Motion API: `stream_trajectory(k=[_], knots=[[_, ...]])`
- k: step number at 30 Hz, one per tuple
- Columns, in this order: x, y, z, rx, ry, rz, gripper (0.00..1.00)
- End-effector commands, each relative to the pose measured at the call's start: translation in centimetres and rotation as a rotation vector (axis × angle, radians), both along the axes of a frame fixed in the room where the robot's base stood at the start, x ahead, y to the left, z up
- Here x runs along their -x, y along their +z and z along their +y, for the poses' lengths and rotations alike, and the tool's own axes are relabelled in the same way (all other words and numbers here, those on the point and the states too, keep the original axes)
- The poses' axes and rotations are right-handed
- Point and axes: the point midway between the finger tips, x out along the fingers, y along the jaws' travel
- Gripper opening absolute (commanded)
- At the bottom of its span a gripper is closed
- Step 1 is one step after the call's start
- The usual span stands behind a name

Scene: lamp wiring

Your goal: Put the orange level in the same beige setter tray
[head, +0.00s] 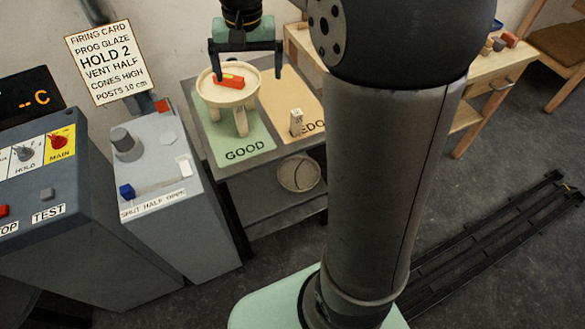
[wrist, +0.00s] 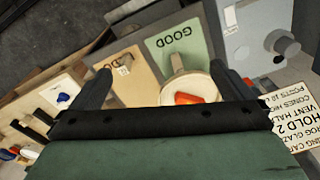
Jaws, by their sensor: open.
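The orange level (head: 229,82), with a yellow-green vial patch, lies inside the round beige setter tray (head: 251,91). The tray stands raised on pale posts on the green GOOD mat. My gripper (head: 248,74) is open and empty above the tray, its fingers spread wide, its middle to the right of the level in the head view. In the wrist view, the orange level (wrist: 187,98) and the tray (wrist: 204,81) show between the open fingers (wrist: 165,80). The gripper body hides part of both there.
A small pale cone block (head: 296,122) stands on the beige mat (head: 287,87) right of the green mat (head: 213,142). A grey control box (head: 165,185) is left of the table. A round dish (head: 299,174) sits on the lower shelf. A wooden bench (head: 480,75) stands behind right.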

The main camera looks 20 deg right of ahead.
Motion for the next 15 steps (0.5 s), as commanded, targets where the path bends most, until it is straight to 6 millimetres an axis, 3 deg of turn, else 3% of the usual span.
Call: stream_trajectory(k=[1,3,7,9,12,15], knots=[[3.9,-0.5,0.1,0.003,0.044,-0.008,1.00],[8.6,-1.9,0.1,0.009,0.109,-0.016,1.00],[16.0,-5.1,0.3,0.024,0.214,-0.027,1.00],[18.9,-6.6,0.3,0.030,0.254,-0.033,1.00],[21.5,-8.2,0.3,0.036,0.293,-0.036,1.00],[22.6,-8.9,0.3,0.038,0.310,-0.037,1.00]])
